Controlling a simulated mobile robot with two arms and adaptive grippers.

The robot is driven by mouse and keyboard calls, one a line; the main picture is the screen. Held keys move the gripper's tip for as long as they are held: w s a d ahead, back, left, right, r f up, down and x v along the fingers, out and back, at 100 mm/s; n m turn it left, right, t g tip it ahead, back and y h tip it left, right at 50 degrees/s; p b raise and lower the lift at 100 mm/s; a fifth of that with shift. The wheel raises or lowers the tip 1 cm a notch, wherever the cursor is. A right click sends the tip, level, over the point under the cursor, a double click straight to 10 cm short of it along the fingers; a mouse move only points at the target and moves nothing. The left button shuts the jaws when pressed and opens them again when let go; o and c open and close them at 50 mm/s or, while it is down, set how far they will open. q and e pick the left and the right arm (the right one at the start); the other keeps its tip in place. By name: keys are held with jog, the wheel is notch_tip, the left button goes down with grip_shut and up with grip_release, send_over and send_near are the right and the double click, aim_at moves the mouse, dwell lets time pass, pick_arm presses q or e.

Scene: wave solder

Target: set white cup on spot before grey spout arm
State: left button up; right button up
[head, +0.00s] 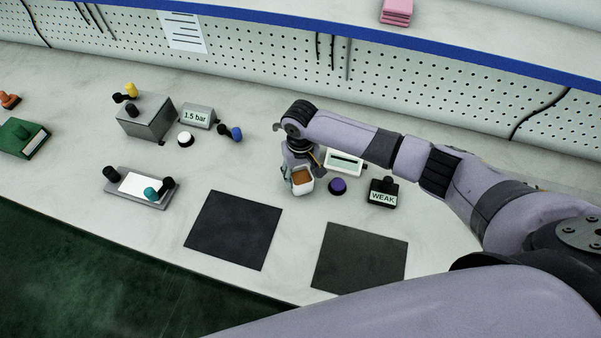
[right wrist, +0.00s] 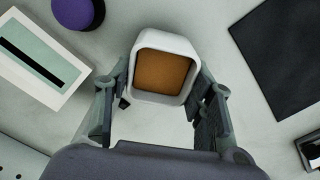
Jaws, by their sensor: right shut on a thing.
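The white cup (head: 304,189) has brown contents and sits at the tip of my right gripper (head: 297,170) in the head view, near the table's middle. In the right wrist view the cup (right wrist: 168,39) is between the two fingers of my right gripper (right wrist: 163,92), which is shut on it. The cup looks roughly upright; I cannot tell whether its base touches the table. I cannot clearly make out a grey spout arm; a grey block (head: 147,117) with dark and yellow knobs stands at the left. My left gripper is not in view.
Two dark mats (head: 234,230) (head: 360,258) lie in front. A purple knob (head: 338,187), a white display box (head: 343,162) and a WEAK sign (head: 383,194) are right of the cup. A 1.5 bar sign (head: 196,116) and a grey plate with knobs (head: 141,187) are left.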

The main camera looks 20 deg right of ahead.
jog(key=shift+f, duration=0.45)
jog(key=o, duration=1.2)
jog(key=shift+o, duration=0.2)
notch_tip(320, 180, up, 12)
